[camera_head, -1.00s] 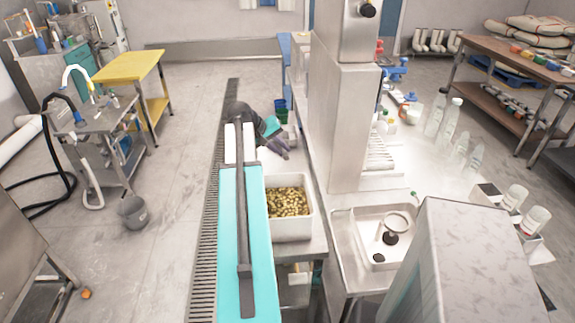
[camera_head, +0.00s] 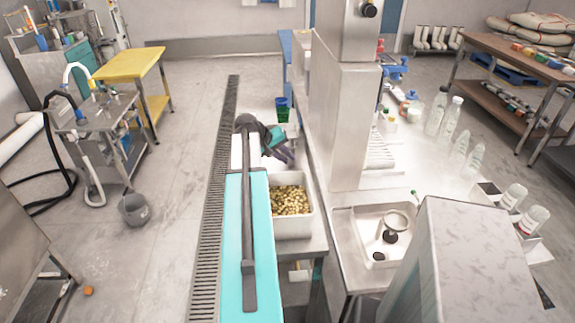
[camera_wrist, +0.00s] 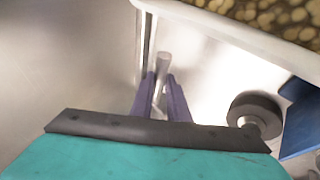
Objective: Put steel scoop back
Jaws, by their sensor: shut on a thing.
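My gripper (camera_head: 288,157) is just beyond the far side of a white bin of beans (camera_head: 270,232) in the head view. In the wrist view, its two purple fingers (camera_wrist: 163,78) are shut on a slim grey metal piece, which looks like the handle of the steel scoop (camera_wrist: 162,62). The rest of the scoop is hidden or out of view. The bin's pale rim (camera_wrist: 235,35) and the beans show at the upper right of the wrist view, apart from the fingers.
A steel column (camera_head: 345,120) stands right of my gripper. A green bin (camera_head: 282,110) stands beyond it. A dark round knob (camera_wrist: 255,110) and a blue part (camera_wrist: 300,115) are at the right in the wrist view. Open floor lies left of the drain grate (camera_head: 212,220).

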